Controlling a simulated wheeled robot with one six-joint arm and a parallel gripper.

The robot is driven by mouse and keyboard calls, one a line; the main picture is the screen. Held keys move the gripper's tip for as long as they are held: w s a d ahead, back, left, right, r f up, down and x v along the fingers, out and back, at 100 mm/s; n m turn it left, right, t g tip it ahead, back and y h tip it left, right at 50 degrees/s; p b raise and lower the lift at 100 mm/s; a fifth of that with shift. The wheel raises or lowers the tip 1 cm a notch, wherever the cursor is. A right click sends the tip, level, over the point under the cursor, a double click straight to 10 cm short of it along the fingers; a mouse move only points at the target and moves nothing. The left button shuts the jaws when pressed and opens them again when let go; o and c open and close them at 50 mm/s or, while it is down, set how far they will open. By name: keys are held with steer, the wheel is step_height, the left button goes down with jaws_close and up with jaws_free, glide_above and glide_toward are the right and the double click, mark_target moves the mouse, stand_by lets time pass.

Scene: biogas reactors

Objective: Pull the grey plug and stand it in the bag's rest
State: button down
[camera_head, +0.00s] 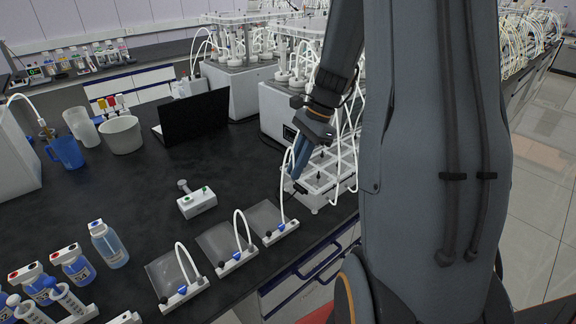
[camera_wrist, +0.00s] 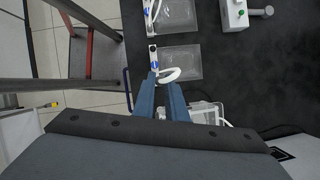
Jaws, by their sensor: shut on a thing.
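My gripper (camera_head: 296,174) points down beside the white rack of the near reactor. Its blue fingers also show in the wrist view (camera_wrist: 160,90); they are close together. I take them to be shut on the grey plug, which the fingers hide. A white tube (camera_head: 283,185) rises from the rightmost bag (camera_head: 264,217) to the fingers and curves in front of the fingertips in the wrist view (camera_wrist: 172,75). That bag's white rest bar (camera_head: 287,229), with black and blue fittings, lies at its front edge; it also shows in the wrist view (camera_wrist: 152,56).
Two similar bags (camera_head: 222,240) (camera_head: 170,272) with looped tubes lie to the left. A white box with green buttons (camera_head: 197,203), a laptop (camera_head: 192,118) and bottles (camera_head: 108,243) stand on the dark bench. The white rack (camera_head: 325,183) and reactor tubing crowd the gripper's right.

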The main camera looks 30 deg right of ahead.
stand_by(0.3)
steer(key=shift+f+b, duration=4)
steer(key=shift+f, duration=4.1)
steer(key=shift+f, duration=1.05)
steer(key=c, duration=1.7)
jaws_free()
steer(key=shift+d+r, duration=0.1)
